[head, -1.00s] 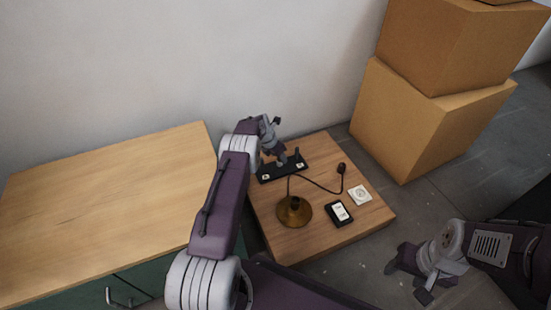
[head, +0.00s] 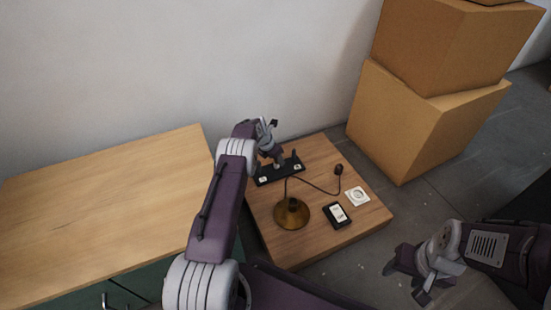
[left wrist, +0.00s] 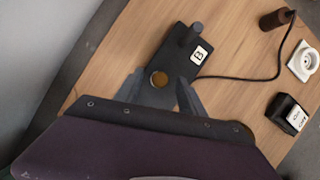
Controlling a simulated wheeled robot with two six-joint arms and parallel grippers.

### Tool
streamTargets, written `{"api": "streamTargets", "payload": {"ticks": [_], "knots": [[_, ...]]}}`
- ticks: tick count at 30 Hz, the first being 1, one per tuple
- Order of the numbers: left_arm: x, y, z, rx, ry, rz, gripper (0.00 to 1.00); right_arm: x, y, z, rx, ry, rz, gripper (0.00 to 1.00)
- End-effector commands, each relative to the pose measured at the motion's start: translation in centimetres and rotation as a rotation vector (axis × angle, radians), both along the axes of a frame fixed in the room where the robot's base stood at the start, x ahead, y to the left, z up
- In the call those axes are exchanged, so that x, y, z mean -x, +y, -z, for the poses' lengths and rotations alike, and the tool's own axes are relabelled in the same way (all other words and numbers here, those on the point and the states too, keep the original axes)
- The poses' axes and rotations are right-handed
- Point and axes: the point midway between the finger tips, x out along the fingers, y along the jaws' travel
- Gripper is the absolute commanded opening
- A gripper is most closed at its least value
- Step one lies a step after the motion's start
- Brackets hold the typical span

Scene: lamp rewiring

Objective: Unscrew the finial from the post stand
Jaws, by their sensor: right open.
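The black post stand (head: 288,172) lies at the back of the small wooden table, with two small white labels; one in the left wrist view reads B. One dark post (left wrist: 192,35) rises bare beside that label. The round brass finial (left wrist: 158,78) sits at the stand's other end, seen from above between my left fingertips. My left gripper (head: 275,155) points down over the stand; whether its fingers touch the finial is not clear. The finial is hidden in the head view. My right gripper (head: 406,285) is open and empty, over the floor right of the table.
A brass lamp base (head: 291,214) with a dark cord stands in front of the stand. The cord runs to a dark socket (head: 338,169). A white round-faced plate (head: 357,196) and a black box (head: 337,215) lie to the right. Cardboard boxes (head: 410,130) stand behind right.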

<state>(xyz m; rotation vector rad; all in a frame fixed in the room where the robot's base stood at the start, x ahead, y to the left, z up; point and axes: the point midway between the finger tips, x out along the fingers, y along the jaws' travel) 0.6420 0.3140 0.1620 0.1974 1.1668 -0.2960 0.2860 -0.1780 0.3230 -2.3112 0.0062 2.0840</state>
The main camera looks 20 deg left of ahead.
Motion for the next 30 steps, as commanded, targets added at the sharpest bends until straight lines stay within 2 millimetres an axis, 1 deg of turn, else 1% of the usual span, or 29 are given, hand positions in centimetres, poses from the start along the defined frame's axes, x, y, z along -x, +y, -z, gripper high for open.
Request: {"api": "streamTargets", "payload": {"ticks": [1, 2, 3, 5, 6, 8, 9, 11, 12, 18, 19, 21, 30], "knots": [[0.0, 0.01, 0.0, 0.0, 0.0, 0.0, 0.47, 0.0, 0.0, 0.0, 0.0, 0.0, 0.0, 0.55], [0.0, 0.01, 0.0, 0.0, 0.0, 0.0, 0.39, 0.0, 0.0, 0.0, 0.0, 0.0, 0.0, 0.55], [0.0, 0.01, 0.0, 0.0, 0.0, 0.0, 0.27, 0.0, 0.0, 0.0, 0.0, 0.0, 0.0, 0.55], [-0.01, 0.02, 0.0, 0.0, 0.0, 0.0, 0.11, 0.0, 0.0, 0.0, 0.0, 0.0, 0.0, 0.55], [0.0, 0.01, 0.0, 0.0, 0.0, 0.0, 0.0, 0.0, 0.0, 0.0, 0.0, 0.0, 0.0, 0.55], [0.0, 0.0, 0.0, 0.0, 0.0, 0.0, 0.0, 0.0, 0.0, 0.0, 0.0, 0.0, 0.0, 0.55], [-0.01, 0.0, 0.0, 0.0, 0.0, 0.0, 0.27, 0.0, 0.0, 0.0, 0.0, 0.0, 0.0, 0.55], [0.0, 0.0, 0.0, 0.0, 0.0, 0.0, 0.44, 0.0, 0.0, 0.0, 0.0, 0.0, 0.0, 0.55], [0.0, 0.0, 0.0, 0.0, 0.0, 0.0, 0.47, 0.0, 0.0, 0.0, 0.0, 0.0, 0.0, 0.55], [0.0, 0.01, 0.0, 0.0, 0.0, 0.0, 0.47, 0.0, 0.0, 0.0, 0.0, 0.0, 0.0, 0.55], [0.0, 0.01, 0.0, 0.0, 0.0, 0.0, 0.5, 0.0, 0.0, 0.0, 0.0, 0.0, 0.0, 0.55], [0.0, 0.01, 0.0, 0.0, 0.0, 0.0, 0.65, 0.0, 0.0, 0.0, 0.0, 0.0, 0.0, 0.55], [-0.01, 0.02, -0.2, 0.0, 0.0, 0.0, 0.65, 0.0, 0.0, -0.17, 0.0, 0.0, 0.0, 0.55]]}}
